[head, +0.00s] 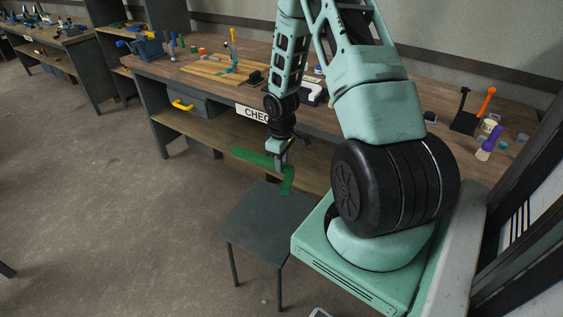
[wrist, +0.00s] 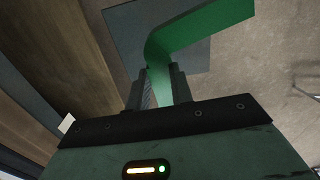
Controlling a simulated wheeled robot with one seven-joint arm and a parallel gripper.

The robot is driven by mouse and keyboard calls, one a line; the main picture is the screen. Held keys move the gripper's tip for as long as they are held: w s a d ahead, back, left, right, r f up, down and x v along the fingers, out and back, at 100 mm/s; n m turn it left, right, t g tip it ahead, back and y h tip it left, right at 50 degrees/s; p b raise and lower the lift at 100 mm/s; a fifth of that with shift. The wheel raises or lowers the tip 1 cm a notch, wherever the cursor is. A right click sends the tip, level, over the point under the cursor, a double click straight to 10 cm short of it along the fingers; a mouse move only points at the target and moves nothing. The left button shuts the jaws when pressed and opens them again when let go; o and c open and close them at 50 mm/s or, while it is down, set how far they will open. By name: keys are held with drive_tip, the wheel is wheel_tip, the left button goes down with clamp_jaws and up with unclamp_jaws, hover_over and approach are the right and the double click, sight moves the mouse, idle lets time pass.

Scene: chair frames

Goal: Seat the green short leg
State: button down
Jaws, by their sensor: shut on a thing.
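My gripper (head: 281,160) is shut on a green angled piece (head: 257,157), which looks like the green short leg. One arm of the piece reaches left from the jaws and a shorter part bends down at the right. The piece is held in the air over a dark grey stool (head: 262,228) and looks clear of it. In the wrist view, my gripper's fingers (wrist: 161,78) close on the near end of the green piece (wrist: 205,27), with the stool top (wrist: 125,30) below. No seat for the leg can be made out for certain.
A workbench (head: 190,129) runs behind the stool. A drawer with a yellow handle (head: 182,105) hangs below. Open floor (head: 110,220) lies left.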

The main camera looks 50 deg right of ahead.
drive_tip(key=shift+r+p, duration=3.4)
drive_tip(key=shift+r, duration=0.7)
